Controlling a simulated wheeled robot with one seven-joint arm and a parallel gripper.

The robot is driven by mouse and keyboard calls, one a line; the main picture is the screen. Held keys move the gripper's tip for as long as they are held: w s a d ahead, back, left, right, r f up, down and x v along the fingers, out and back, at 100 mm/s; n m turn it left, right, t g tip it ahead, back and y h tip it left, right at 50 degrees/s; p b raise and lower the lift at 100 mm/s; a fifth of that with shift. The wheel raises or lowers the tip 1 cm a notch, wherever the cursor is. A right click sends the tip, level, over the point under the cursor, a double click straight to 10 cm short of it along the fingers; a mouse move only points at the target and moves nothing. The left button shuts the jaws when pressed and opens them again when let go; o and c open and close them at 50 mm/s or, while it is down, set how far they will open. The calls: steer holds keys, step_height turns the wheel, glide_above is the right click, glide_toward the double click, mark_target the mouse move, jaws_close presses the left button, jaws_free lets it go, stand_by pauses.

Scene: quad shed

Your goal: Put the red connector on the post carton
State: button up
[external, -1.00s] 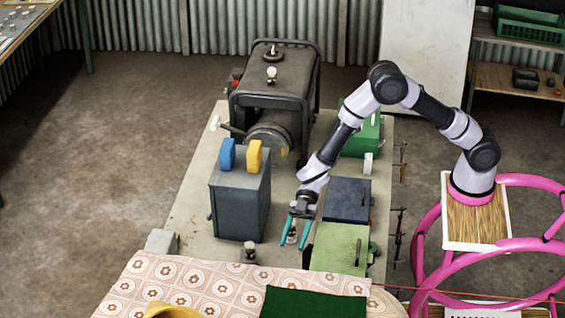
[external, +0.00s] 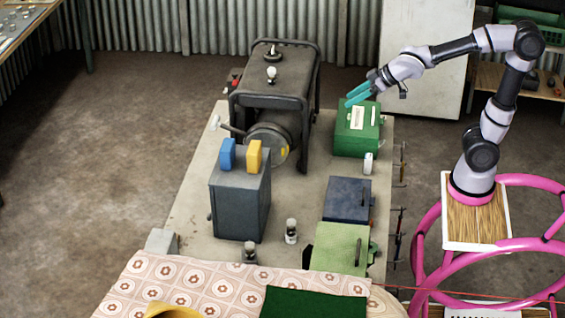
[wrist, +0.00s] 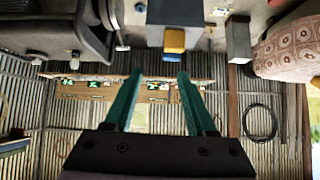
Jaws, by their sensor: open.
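A small red thing (external: 236,83) shows at the left side of the generator, partly hidden by its frame; it may be the red connector, but it is too small to be sure. No box is clearly recognisable as the post carton. My gripper (external: 349,99) is open and empty, raised at the back right of the bench, above the green box (external: 350,143) and right of the generator. In the wrist view the teal fingers of my gripper (wrist: 159,76) are spread, with nothing between them. The red thing cannot be made out there.
The generator (external: 275,72) stands left of my gripper. A grey cabinet (external: 240,205) bears blue (external: 228,154) and yellow (external: 254,155) blocks. Two small jars (external: 291,231) (external: 249,252) stand in front. Blue (external: 347,200) and pale green (external: 340,248) boxes line the right side.

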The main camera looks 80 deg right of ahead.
steer(key=s+a+f+m+g+y, duration=0.1)
steer(key=s+m+g+y, duration=0.1)
steer(key=s, duration=1.7)
steer(key=shift+s+a+f+m+g, duration=0.3)
steer(key=shift+s+f+m+g, duration=0.1)
steer(key=shift+m, duration=0.4)
